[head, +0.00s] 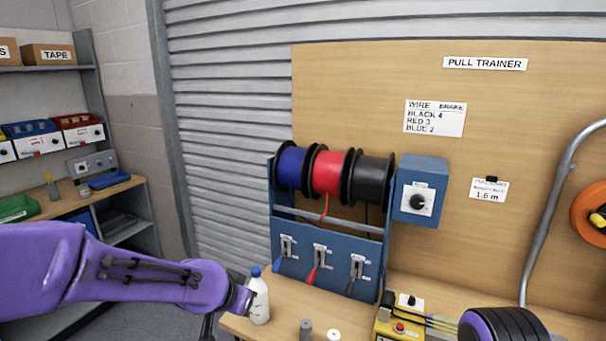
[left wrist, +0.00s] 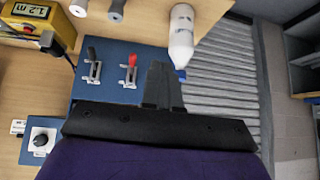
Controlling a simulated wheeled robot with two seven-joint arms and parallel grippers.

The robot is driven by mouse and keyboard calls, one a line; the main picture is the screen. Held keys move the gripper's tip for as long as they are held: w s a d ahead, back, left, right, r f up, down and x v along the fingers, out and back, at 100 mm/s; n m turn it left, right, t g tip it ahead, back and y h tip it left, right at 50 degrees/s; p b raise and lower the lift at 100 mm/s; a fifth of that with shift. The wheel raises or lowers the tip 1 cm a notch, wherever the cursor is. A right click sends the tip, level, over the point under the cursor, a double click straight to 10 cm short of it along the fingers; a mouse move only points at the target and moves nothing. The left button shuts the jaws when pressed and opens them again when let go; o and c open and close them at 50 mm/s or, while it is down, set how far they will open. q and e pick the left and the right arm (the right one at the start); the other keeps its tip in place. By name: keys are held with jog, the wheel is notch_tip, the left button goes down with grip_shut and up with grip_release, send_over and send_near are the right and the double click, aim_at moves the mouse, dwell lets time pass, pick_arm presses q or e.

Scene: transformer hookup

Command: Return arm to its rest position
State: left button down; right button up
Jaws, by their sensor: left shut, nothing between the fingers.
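My left arm (head: 130,270) reaches in from the left in the head view, with its wrist end beside a white bottle with a blue cap (head: 259,298). In the left wrist view my left gripper (left wrist: 161,68) is shut and empty. The bottle (left wrist: 183,32) shows just past its fingertips, with the cap close to them; I cannot tell whether they touch.
A blue rack (head: 328,258) holds blue, red and black wire spools above three levers. A blue knob box (head: 421,190) is beside it. A yellow device (head: 400,318) and small cylinders (head: 306,328) stand on the bench. Shelving (head: 120,190) is at the left.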

pick_arm(q)
jog(key=s+a+f+n+t+y+b, duration=0.15)
jog(key=s+a+f+n, duration=0.3)
jog(key=f, duration=0.55)
jog(key=s+a+f+n+t+y+b, duration=0.15)
jog(key=s+a+f+n, duration=0.35)
jog(key=f, duration=0.5)
jog(key=s+a+f+n+g+y+b, duration=0.1)
jog(key=s+a+f+g, duration=0.2)
jog(key=s+f, duration=0.5)
jog(key=s+a+f+g+y+b, duration=0.1)
jog(key=s+a+f+g, duration=0.3)
jog(key=s+f, duration=0.5)
jog(key=s+b, duration=0.1)
jog(key=s, duration=0.7)
jog(key=shift+s+a+f+n+y, duration=0.25)
jog(key=shift+s+a+n+y, duration=0.1)
jog(key=shift+a+y, duration=0.05)
pick_arm(e)
notch_tip(320, 180, down, 6)
jog(key=shift+w, duration=0.2)
jog(key=shift+f, duration=0.1)
